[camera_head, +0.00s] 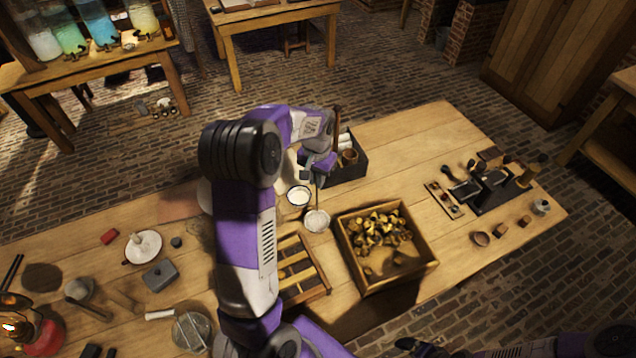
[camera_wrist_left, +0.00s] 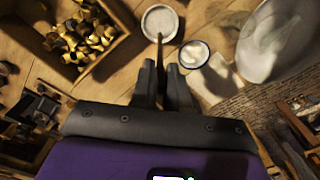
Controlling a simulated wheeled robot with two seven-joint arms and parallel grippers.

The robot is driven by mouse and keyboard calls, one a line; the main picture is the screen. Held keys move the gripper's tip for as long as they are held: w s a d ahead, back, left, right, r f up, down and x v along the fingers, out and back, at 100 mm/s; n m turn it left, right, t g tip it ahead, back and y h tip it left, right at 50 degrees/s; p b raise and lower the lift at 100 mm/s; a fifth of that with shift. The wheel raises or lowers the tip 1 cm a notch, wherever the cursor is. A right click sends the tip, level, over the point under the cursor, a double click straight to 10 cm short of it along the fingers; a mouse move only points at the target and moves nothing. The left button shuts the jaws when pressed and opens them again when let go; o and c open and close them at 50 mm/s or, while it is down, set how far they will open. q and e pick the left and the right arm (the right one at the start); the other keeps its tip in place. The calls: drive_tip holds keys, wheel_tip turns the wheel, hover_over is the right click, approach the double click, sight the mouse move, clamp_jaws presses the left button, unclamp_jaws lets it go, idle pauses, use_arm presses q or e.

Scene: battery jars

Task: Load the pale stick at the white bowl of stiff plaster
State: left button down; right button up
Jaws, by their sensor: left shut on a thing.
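My left gripper (camera_head: 318,168) is shut on a thin stick (camera_head: 317,197), which points down from its jaws. In the left wrist view the gripper (camera_wrist_left: 161,68) shows the stick (camera_wrist_left: 160,48) between its fingers, looking dark there. The stick's lower end is at the white bowl (camera_head: 317,221), over or touching the pale plaster; I cannot tell which. The bowl also shows in the left wrist view (camera_wrist_left: 160,20). Dark parts at the bottom right edge of the head view seem to be my right gripper (camera_head: 420,347), mostly cut off.
A dark-rimmed cup with white contents (camera_head: 298,196) stands close beside the bowl. A wooden crate of yellowish pieces (camera_head: 430,266) stands right of it, a slotted wooden tray (camera_head: 321,292) in front. A dark box (camera_head: 357,170) stands behind.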

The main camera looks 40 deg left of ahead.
sight(317, 193)
use_arm(q)
drive_tip(key=shift+s+f, duration=0.15)
drive_tip(key=shift+f, duration=0.05)
wheel_tip(317, 193, down, 6)
drive_tip(key=b, duration=0.4)
drive_tip(key=shift+r, duration=0.2)
drive_tip(key=shift+f+b, duration=0.5)
idle(1.7)
drive_tip(key=shift+r+p, duration=2.75)
drive_tip(key=shift+r, duration=0.85)
